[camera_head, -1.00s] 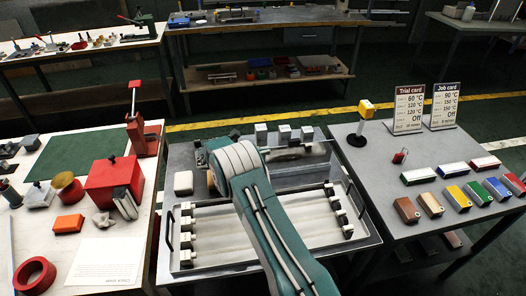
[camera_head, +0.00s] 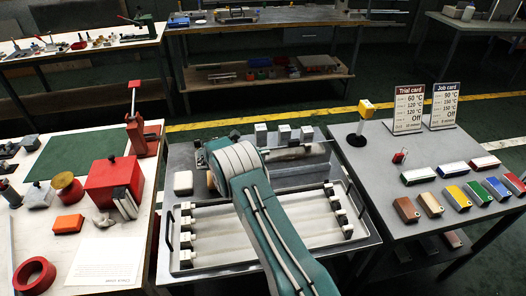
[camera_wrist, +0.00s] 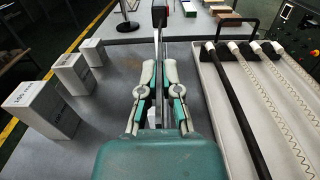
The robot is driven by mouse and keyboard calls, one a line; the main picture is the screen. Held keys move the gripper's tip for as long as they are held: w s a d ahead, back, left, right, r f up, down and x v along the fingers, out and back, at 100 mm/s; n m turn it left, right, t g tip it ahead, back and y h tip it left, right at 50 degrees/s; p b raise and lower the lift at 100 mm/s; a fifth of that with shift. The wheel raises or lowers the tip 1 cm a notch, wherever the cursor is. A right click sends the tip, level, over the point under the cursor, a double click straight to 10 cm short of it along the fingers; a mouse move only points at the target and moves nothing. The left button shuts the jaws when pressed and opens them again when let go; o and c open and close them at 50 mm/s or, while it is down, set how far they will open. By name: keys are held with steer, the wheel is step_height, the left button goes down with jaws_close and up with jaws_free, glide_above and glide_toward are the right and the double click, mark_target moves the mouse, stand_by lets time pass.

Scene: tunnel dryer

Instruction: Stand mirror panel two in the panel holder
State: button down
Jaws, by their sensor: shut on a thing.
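In the wrist view my gripper (camera_wrist: 158,88) is shut on a thin panel (camera_wrist: 158,45), seen almost edge-on and upright between the fingers. I take it to be mirror panel two, but no number is readable. In the head view a glossy, reflective panel (camera_head: 305,153) shows to the right of my arm, above the middle bench behind the roller tray. My arm hides the fingers there. I cannot tell whether the panel's lower edge touches the bench. I cannot pick out the panel holder for certain in either view.
The roller tray (camera_head: 365,243), with pale rollers and one dark rod, fills the bench front. Three white labelled blocks (camera_head: 284,133) stand behind the panel; they line the left in the wrist view (camera_wrist: 73,74). Coloured blocks (camera_head: 457,197) and two cards sit on the right table.

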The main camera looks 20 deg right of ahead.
steer(key=shift+f, duration=1.5)
steer(key=c, duration=0.7)
jaws_free()
steer(key=a, duration=0.4)
steer(key=w+a, duration=0.1)
steer(key=a, duration=0.3)
steer(key=w+a, duration=0.1)
steer(key=a, duration=0.3)
steer(key=shift+w+f, duration=0.1)
steer(key=shift+w, duration=0.1)
steer(key=shift+d, duration=0.1)
